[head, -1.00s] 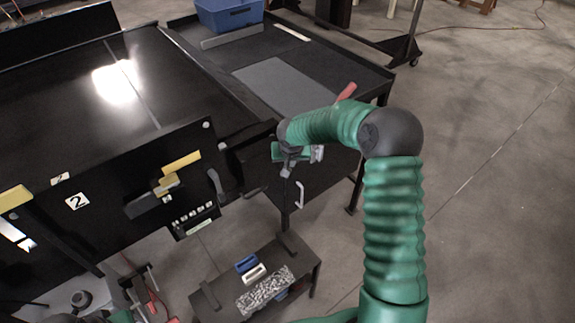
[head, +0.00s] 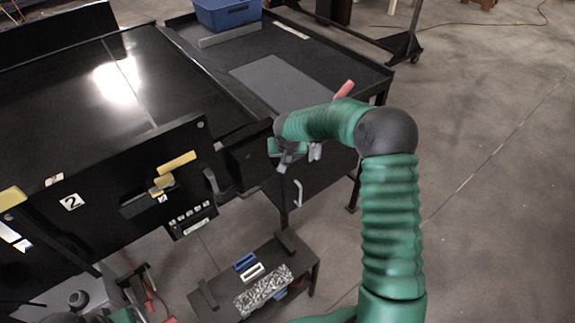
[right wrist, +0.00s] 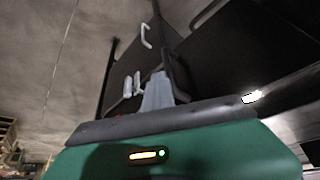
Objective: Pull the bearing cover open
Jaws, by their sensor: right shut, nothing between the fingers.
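A black box-like housing (head: 243,160) juts from the right end of the black conveyor's front panel; I cannot tell surely whether it is the bearing cover. A dark curved handle (head: 211,181) stands on the panel just left of it. My right gripper (head: 285,166) is shut and empty, just right of the housing; whether it touches is unclear. In the right wrist view its grey fingers (right wrist: 157,92) point toward dark panels, with a pale bar handle (right wrist: 146,36) beyond. Part of my left arm (head: 122,315) shows at the lower left edge; its gripper's jaws cannot be made out.
The conveyor's panel carries yellow parts (head: 176,163) and a "2" label (head: 72,201). A black table (head: 335,65) with a blue bin (head: 228,14) stands behind my right arm. A low bench (head: 215,290) holds small blocks and a speckled piece.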

